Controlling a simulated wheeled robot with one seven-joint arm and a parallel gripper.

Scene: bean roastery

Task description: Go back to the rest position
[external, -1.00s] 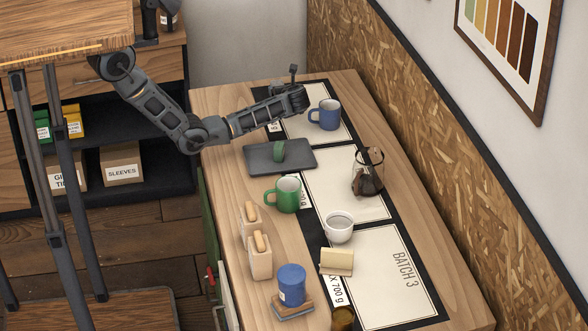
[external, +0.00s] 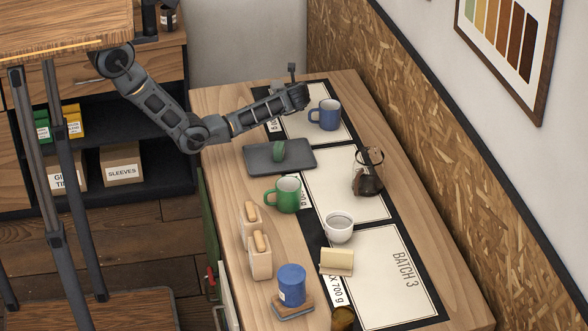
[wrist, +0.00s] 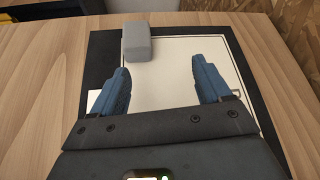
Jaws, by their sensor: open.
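My gripper (external: 297,97) is over the far end of the wooden counter (external: 222,100), just left of the blue mug (external: 326,115) in the external view. In the wrist view my gripper (wrist: 164,82) has its two blue fingers wide apart with nothing between them. A grey block (wrist: 137,43) lies ahead of the left finger, on the far edge of the framed mat (wrist: 180,60). The arm reaches across from the upper left with its elbow bent.
A green mug (external: 287,194), glass carafe (external: 367,175), white cup (external: 339,228) and blue canister (external: 291,284) stand nearer. A chipboard wall (external: 400,130) bounds the right.

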